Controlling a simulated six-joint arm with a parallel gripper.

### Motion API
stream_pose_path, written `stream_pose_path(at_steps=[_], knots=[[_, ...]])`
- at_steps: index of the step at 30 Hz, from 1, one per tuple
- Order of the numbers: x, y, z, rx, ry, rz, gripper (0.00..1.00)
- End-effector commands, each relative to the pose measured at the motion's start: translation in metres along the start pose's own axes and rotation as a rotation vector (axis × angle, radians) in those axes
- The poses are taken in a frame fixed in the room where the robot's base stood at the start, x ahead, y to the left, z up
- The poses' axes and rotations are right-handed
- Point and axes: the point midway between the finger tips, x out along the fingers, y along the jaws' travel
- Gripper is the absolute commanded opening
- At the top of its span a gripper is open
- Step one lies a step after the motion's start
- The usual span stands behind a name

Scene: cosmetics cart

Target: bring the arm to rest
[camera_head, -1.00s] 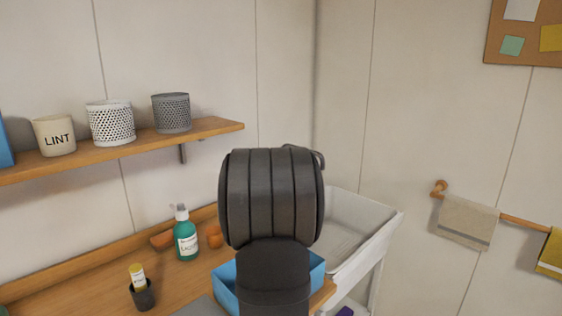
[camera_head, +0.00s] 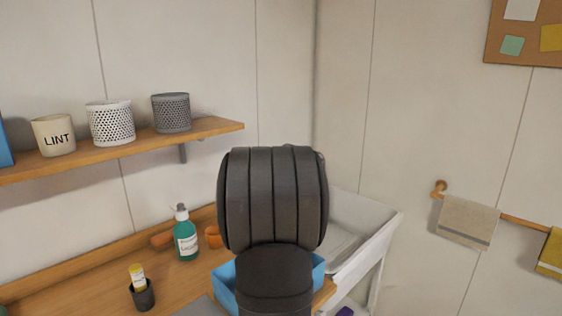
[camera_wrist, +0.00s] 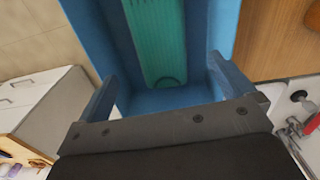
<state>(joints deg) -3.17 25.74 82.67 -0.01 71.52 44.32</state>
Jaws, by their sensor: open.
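My gripper (camera_wrist: 172,95) shows in the wrist view with its two fingers spread wide and nothing between them. Beyond the fingers is a blue bin (camera_wrist: 205,50) with a green ribbed thing (camera_wrist: 158,35) lying inside it. In the head view my dark arm link fills the middle and hides the gripper. The blue bin (camera_head: 226,284) shows on both sides of the arm, on the wooden counter (camera_head: 185,290). Whether the fingers touch the bin, I cannot tell.
A white cart (camera_head: 375,243) stands to the right. A wall shelf (camera_head: 215,126) holds several containers.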

Motion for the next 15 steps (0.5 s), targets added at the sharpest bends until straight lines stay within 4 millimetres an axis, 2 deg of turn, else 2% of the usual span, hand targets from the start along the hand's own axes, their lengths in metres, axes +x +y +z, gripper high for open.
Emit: stream_pose_path(at_steps=[15], knots=[[-0.038, 0.004, -0.015, -0.4, 0.0, 0.0, 0.98]])
